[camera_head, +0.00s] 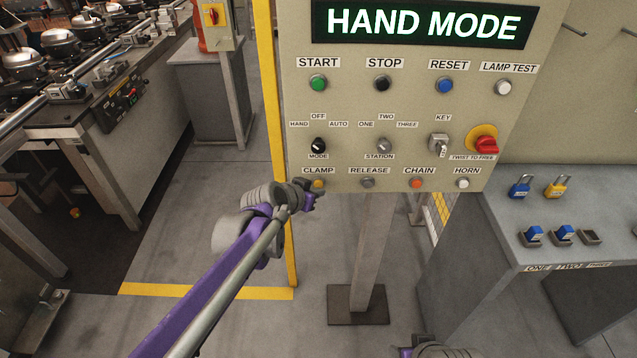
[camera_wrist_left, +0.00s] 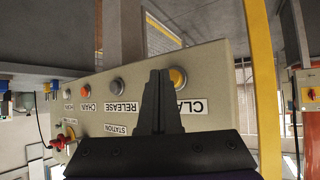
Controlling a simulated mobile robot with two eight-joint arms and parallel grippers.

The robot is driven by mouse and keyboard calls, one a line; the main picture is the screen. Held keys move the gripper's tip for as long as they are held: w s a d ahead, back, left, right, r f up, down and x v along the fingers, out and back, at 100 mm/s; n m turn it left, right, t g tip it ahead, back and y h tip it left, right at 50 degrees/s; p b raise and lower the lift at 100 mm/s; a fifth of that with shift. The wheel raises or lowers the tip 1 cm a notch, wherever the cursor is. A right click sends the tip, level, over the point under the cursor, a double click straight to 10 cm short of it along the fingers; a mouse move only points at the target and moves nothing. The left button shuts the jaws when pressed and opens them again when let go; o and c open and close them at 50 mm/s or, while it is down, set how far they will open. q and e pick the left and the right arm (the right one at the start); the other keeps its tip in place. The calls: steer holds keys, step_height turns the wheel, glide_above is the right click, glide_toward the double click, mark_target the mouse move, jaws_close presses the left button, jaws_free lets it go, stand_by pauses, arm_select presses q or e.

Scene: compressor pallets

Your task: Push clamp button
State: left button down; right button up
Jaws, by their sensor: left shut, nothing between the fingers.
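The yellow clamp button (camera_head: 319,184) is under the CLAMP label, at the lower left of the control panel (camera_head: 345,105). My left gripper (camera_head: 313,190) is right at this button in the head view and partly overlaps it. In the left wrist view the dark fingers (camera_wrist_left: 159,75) are shut together with nothing between them. The yellow clamp button (camera_wrist_left: 178,77) shows just to the right of the fingertips. I cannot tell whether the fingers touch it. The CLAMP label is partly covered by the fingers in that view.
The release button (camera_head: 367,183), orange chain button (camera_head: 416,183) and horn button (camera_head: 463,184) share the bottom row. The mode switch (camera_head: 318,146) sits just above. A red emergency stop (camera_head: 486,146) is at the right. A grey bench (camera_head: 500,235) with padlocks stands at right.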

arm_select(q)
steer(key=shift+w, duration=0.5)
stand_by(0.8)
steer(key=shift+s, duration=1)
steer(key=shift+s+p, duration=0.4)
steer(key=shift+s, duration=2.6)
steer(key=s+a+n+g+y+p, duration=0.1)
steer(key=s+a+n+y+p, duration=0.1)
steer(key=s+a, duration=0.3)
steer(key=s+a+n+g+y+p, duration=0.1)
steer(key=s+a, duration=0.5)
steer(key=s, duration=0.6)
steer(key=s+a+n+g+y+p, duration=0.1)
steer(key=s+a+n+y+p, duration=0.1)
steer(key=s+a, duration=0.4)
steer(key=s+f+n+p, duration=0.1)
steer(key=s, duration=0.2)
steer(key=shift+g+y, duration=0.3)
steer(key=shift+g, duration=0.1)
